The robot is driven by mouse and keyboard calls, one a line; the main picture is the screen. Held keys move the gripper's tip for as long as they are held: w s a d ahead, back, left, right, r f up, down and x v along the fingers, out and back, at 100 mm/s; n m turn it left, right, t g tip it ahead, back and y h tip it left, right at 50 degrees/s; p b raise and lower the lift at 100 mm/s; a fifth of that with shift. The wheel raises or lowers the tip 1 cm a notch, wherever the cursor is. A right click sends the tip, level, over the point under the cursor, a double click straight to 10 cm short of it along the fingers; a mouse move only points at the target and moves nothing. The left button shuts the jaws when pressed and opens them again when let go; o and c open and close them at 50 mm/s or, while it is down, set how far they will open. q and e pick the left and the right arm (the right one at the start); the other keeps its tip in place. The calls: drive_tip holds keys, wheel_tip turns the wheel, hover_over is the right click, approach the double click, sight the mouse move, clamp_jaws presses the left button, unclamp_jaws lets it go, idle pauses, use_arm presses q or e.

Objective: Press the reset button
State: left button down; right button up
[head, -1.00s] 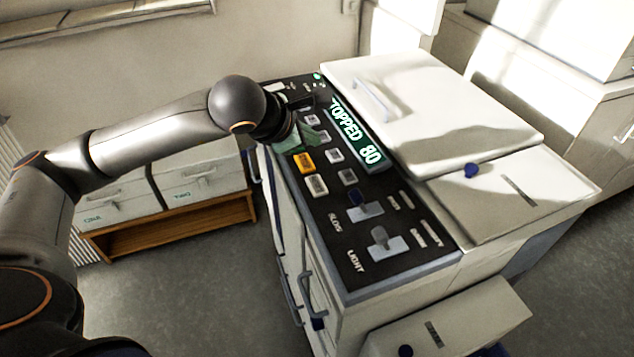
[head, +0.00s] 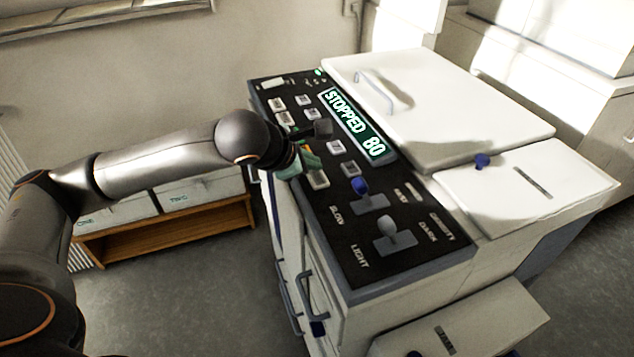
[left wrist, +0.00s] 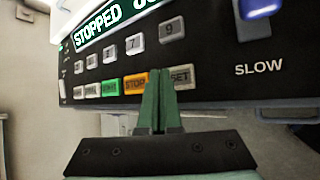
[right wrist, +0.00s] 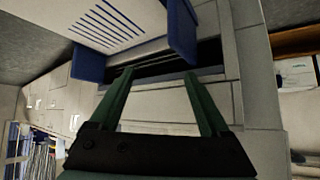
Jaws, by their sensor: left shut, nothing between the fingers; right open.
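The reset button is a pale key on the dark control panel; in the left wrist view it reads "SET" (left wrist: 182,77), its left part hidden by my fingers. In the head view it is the pale key (head: 318,180) just below my left gripper (head: 310,160). The left gripper (left wrist: 159,75) is shut and empty, its green fingertips in front of the panel between the orange STOP button (left wrist: 135,84) and the reset button. I cannot tell whether the tips touch. My right gripper (right wrist: 162,75) is open and empty, away from the panel.
The panel display (head: 352,122) reads "STOPPED 80". Number keys and a green button (left wrist: 111,88) lie close by. Two levers, one blue (head: 360,186) and one grey (head: 388,226), stand nearer. A white lid (head: 440,110) lies behind the panel.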

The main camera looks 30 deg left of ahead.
idle(0.6)
use_arm(q)
drive_tip(key=shift+f, duration=0.1)
idle(1.3)
drive_tip(key=shift+f+b, duration=0.3)
drive_tip(key=shift+b, duration=0.5)
drive_tip(key=shift+f+b, duration=0.25)
drive_tip(key=shift+b, duration=0.1)
drive_tip(key=shift+f+b, duration=0.2)
drive_tip(key=shift+b, duration=0.15)
idle(0.4)
drive_tip(key=shift+r, duration=0.1)
drive_tip(key=shift+r+p, duration=0.3)
drive_tip(key=shift+r, duration=0.4)
drive_tip(key=shift+r, duration=0.1)
